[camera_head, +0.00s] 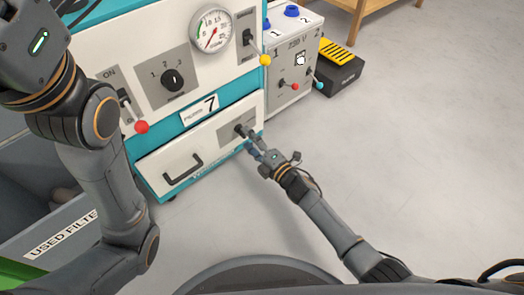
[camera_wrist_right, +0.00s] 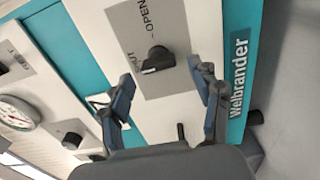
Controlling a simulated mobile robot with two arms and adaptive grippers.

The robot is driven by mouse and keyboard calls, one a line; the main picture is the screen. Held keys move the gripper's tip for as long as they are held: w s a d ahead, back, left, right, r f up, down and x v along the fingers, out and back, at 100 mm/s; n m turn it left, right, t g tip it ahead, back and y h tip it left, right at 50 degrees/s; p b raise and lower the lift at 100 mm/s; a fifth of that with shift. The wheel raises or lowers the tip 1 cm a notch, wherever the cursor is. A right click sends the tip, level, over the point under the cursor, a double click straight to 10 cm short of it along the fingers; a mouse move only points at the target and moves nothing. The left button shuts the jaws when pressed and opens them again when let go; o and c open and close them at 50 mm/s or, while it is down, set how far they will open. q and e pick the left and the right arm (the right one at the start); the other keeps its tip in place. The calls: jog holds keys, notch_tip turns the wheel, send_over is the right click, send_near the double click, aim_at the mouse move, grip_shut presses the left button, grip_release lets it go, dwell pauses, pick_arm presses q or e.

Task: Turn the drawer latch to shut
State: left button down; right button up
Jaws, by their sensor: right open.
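The drawer latch (camera_head: 240,131) is a dark knob on a grey plate at the right end of the white drawer front (camera_head: 150,164). In the right wrist view the latch (camera_wrist_right: 158,60) sits on a plate marked SHUT and OPEN; I cannot tell surely which word it points to. My right gripper (camera_head: 250,147) is open, close in front of the latch. In the wrist view its blue-grey fingertips (camera_wrist_right: 161,76) stand apart on either side of the knob, with no clear contact. My left gripper (camera_head: 35,40) is at the upper left, its fingers not clearly shown.
A black drawer handle (camera_head: 183,168) sticks out left of the latch. Above are a gauge (camera_head: 211,30), a rotary knob (camera_head: 172,80) and a red-tipped switch (camera_head: 141,126). A grey "used filter" bin (camera_head: 65,235) stands at left.

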jog(key=v, duration=1)
jog(key=shift+s, duration=0.2)
jog(key=shift+d, duration=0.1)
